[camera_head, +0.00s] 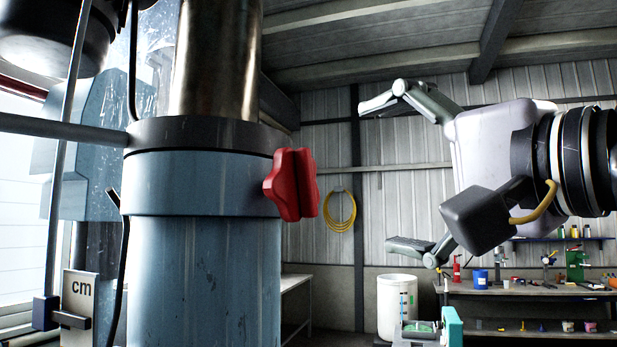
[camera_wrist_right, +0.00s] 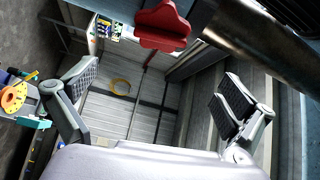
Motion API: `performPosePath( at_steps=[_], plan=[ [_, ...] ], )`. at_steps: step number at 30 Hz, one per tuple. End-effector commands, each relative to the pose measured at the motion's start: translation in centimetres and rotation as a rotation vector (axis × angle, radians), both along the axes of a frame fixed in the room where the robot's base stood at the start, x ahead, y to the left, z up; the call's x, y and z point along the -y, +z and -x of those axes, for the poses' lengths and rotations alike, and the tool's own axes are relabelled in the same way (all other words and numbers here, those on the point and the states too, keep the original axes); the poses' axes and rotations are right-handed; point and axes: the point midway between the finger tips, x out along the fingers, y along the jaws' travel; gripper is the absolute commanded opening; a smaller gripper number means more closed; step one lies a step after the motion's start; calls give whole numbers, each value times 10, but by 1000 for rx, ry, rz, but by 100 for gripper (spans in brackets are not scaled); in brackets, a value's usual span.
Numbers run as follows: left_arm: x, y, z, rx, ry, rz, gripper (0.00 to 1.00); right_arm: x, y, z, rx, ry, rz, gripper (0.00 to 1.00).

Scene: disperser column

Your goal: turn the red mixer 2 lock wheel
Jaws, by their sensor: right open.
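The red lock wheel (camera_head: 293,185) is a lobed knob on the right side of the blue-grey column (camera_head: 205,245), just under its dark collar. My right gripper (camera_head: 385,172) is to the right of the wheel, open and empty, its two fingers spread one above the other and pointing left. A clear gap lies between the fingertips and the wheel. In the right wrist view the red wheel (camera_wrist_right: 163,25) shows at the top, beyond the two spread fingers (camera_wrist_right: 155,88). My left gripper is not seen.
A shiny metal shaft (camera_head: 215,60) rises from the column. A thin rod (camera_head: 65,150) and a "cm" scale (camera_head: 79,300) stand at left. A workbench (camera_head: 530,290) and a white barrel (camera_head: 396,305) are in the background. The space between wheel and gripper is free.

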Motion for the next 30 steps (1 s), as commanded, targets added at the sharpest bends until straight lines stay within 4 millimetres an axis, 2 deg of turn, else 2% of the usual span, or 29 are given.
performPosePath(
  at_steps=[1, 12, 18, 24, 30],
  plan=[
    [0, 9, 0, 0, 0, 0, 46, -6, 4, -9, -6, 2, 1, 99],
    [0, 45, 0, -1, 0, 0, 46, -50, 10, -78, -8, 4, 0, 99],
    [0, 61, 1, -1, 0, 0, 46, -69, 12, -108, -7, 5, -2, 99],
    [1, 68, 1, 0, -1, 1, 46, -79, 11, -123, -5, 4, -1, 99],
    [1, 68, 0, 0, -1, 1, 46, -80, 10, -125, -3, 4, -1, 99]
  ],
)
